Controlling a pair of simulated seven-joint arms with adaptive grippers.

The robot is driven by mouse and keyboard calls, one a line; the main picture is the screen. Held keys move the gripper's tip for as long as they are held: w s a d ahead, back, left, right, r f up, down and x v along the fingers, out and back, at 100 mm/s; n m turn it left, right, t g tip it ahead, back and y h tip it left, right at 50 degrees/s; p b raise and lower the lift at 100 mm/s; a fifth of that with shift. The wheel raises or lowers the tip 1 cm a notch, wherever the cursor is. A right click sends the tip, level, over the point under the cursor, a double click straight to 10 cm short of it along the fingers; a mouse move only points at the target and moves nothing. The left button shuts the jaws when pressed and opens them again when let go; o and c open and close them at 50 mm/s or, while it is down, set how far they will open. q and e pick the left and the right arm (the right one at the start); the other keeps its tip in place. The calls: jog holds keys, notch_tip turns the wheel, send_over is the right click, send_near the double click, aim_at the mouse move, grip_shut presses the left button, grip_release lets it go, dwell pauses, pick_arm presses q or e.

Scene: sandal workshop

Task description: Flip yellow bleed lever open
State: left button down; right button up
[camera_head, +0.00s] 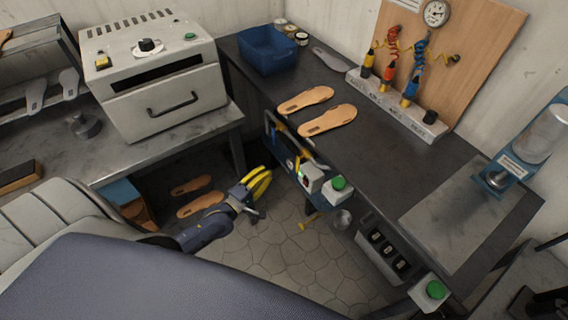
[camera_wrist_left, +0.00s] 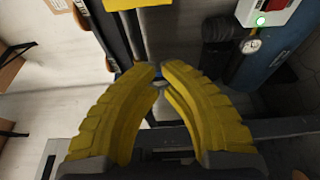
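My left gripper (camera_head: 268,173) has yellow fingers and is left of the blue equipment under the bench. In the left wrist view its fingertips (camera_wrist_left: 157,70) nearly meet, with nothing seen between them. A yellow piece (camera_wrist_left: 130,4) also shows at the top of the left wrist view, beyond the fingers. My right gripper is not in view.
A switch box with a green button (camera_head: 338,184) is mounted at the bench edge. A blue cylinder (camera_wrist_left: 272,62) with a small gauge (camera_wrist_left: 251,46) lies right of the fingers. Insoles (camera_head: 328,120) lie on the dark bench. The stone floor (camera_head: 270,245) below the gripper is clear.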

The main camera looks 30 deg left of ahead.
pick_arm(q)
jog(key=w+d, duration=0.5)
jog(key=w, duration=0.2)
jog(key=shift+w+d, duration=0.15)
jog(key=shift+w, duration=0.25)
dwell(0.3)
jog(key=shift+d, duration=0.15)
